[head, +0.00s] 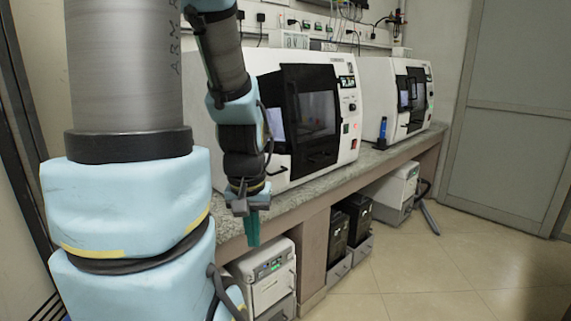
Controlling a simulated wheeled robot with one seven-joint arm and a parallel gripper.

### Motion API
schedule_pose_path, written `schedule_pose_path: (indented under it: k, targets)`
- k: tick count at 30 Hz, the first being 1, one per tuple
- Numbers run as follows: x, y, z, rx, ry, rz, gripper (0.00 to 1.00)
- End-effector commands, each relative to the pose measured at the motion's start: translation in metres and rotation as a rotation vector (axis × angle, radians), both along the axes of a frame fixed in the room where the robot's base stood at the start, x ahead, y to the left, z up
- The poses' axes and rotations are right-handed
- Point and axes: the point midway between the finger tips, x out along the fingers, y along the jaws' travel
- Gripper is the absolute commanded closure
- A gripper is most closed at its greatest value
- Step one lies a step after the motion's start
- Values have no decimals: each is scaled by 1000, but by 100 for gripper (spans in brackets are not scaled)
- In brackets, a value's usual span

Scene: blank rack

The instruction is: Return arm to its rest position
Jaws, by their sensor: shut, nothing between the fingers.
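My arm, grey with light-blue padding, fills the left side of the head view. Its far end hangs down in front of the counter. My gripper (252,228) is at the end, pointing down, with teal fingers close together and nothing held.
A stone-topped counter (345,168) carries a white machine with a dark window (345,75), a second white machine (375,80) and a blue bottle (382,130). White units (263,280) and black boxes (338,236) stand below. A grey door (515,110) is at right. The tiled floor (450,265) is clear.

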Motion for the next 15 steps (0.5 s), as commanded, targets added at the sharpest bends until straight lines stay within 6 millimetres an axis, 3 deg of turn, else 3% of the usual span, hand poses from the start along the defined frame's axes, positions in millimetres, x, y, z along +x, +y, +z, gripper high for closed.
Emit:
schedule_pose_path:
  k: [1, 8, 15]
  targets:
    - [0, 0, 15, 0, 0, 0, 100]
    - [0, 0, 57, 1, 0, -2, 100]
    - [1, 0, 118, 1, 1, -3, 100]
